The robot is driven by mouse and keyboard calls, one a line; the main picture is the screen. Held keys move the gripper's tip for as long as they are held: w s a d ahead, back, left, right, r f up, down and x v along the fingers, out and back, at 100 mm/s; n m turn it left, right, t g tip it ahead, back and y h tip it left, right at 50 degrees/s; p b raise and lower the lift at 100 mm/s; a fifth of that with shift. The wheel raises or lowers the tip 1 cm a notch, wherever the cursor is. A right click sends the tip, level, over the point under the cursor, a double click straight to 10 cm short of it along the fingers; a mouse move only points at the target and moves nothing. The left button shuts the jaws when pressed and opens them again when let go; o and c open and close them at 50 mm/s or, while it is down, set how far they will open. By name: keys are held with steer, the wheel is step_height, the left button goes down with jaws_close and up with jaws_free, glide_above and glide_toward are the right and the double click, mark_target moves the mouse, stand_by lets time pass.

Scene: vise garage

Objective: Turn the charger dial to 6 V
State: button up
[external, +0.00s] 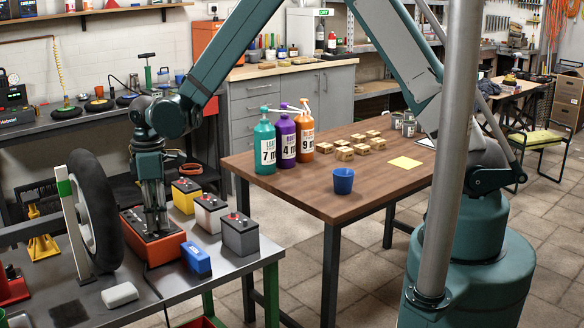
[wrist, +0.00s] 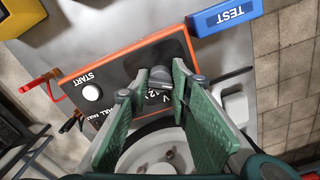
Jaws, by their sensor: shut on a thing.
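The charger (external: 168,249) is an orange-red box with a black face on the grey bench at left. In the wrist view the charger (wrist: 118,62) shows a white START button and "FULL" and "FAULT" lettering. A grey dial (wrist: 160,73) sits on its black face, with a partly covered "V" and "12" beside it. My gripper (external: 155,231) points down onto the charger. In the wrist view its green-padded fingers (wrist: 157,88) are shut on the dial from both sides. The fingers cover part of the dial and scale, so I cannot tell its setting.
A blue TEST box (external: 196,258) lies beside the charger. Several batteries (external: 240,234) stand behind it, and a black-tyred wheel (external: 97,212) stands close on its left. The wooden table (external: 300,185) with bottles and a blue cup is to the right.

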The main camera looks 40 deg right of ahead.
mark_target(157, 218)
steer(key=shift+m, duration=0.3)
steer(key=m+b, duration=0.2)
steer(key=m, duration=0.3)
steer(key=m+b, duration=0.1)
steer(key=m, duration=0.5)
stand_by(0.4)
steer(key=o, duration=0.9)
steer(key=shift+r, duration=0.15)
steer(key=shift+r, duration=5.9)
